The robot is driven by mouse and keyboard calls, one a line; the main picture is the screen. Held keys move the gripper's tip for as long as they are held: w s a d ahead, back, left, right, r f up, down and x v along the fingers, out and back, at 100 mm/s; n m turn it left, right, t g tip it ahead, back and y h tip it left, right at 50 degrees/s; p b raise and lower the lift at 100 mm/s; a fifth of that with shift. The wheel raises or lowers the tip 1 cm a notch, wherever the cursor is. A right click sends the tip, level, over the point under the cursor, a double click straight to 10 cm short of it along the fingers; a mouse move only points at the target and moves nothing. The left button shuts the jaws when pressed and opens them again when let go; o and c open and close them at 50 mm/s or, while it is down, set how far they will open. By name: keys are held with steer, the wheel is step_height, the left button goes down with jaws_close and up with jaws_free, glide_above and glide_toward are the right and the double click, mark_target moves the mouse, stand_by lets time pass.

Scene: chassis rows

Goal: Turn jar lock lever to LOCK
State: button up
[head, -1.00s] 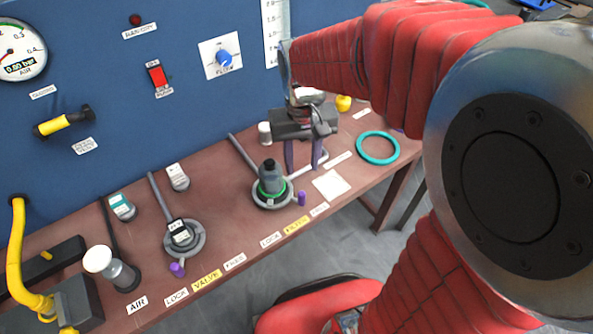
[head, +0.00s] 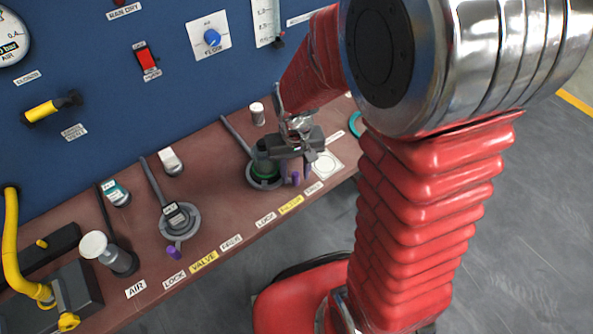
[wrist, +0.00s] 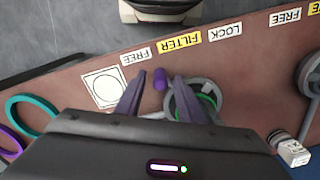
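The jar lock lever's purple knob (head: 295,179) sticks out from the grey ring (head: 252,183) around the dark, green-banded jar (head: 264,163). In the wrist view the knob (wrist: 160,79) lies in the gap between my fingers, nearer the FREE (wrist: 135,56) and FILTER (wrist: 187,44) labels than the LOCK label (wrist: 225,31). My gripper (head: 295,171) is open, pointing down over the knob; it also shows in the wrist view (wrist: 158,84). I cannot tell whether a finger touches the knob. My gripper hides part of the jar.
A second grey ring (head: 194,230) with its own purple knob (head: 173,253) sits left by the VALVE label (head: 204,262). A white pad (head: 326,165) and a teal ring (wrist: 14,146) lie on the other side. The blue panel (head: 105,100) rises behind the bench.

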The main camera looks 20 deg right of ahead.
steer(key=shift+f, duration=0.1)
jaws_close()
stand_by(0.4)
stand_by(0.3)
